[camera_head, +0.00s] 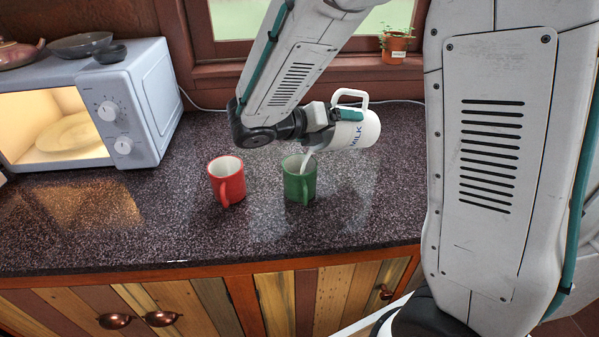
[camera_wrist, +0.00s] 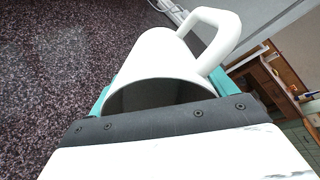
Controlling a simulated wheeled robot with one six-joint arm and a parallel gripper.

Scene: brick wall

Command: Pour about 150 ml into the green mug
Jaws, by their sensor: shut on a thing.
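The green mug (camera_head: 299,187) stands upright on the dark speckled counter, its handle toward the front. My gripper (camera_head: 334,115) is shut on a white jug (camera_head: 362,132) marked "MILK", above and right of the green mug. The jug is tilted, and a white stream runs from its lip down into the mug. The level inside the mug cannot be made out. In the wrist view the jug (camera_wrist: 160,55) sits between my teal fingers, its handle up to the right; the gripper's dark edge hides part of it.
A red mug (camera_head: 229,183) stands upright to the left of the green one. A lit microwave (camera_head: 150,95) with pans on top is at the far left. A potted plant (camera_head: 395,48) stands on the windowsill. The counter (camera_head: 120,235) is clear at the front left.

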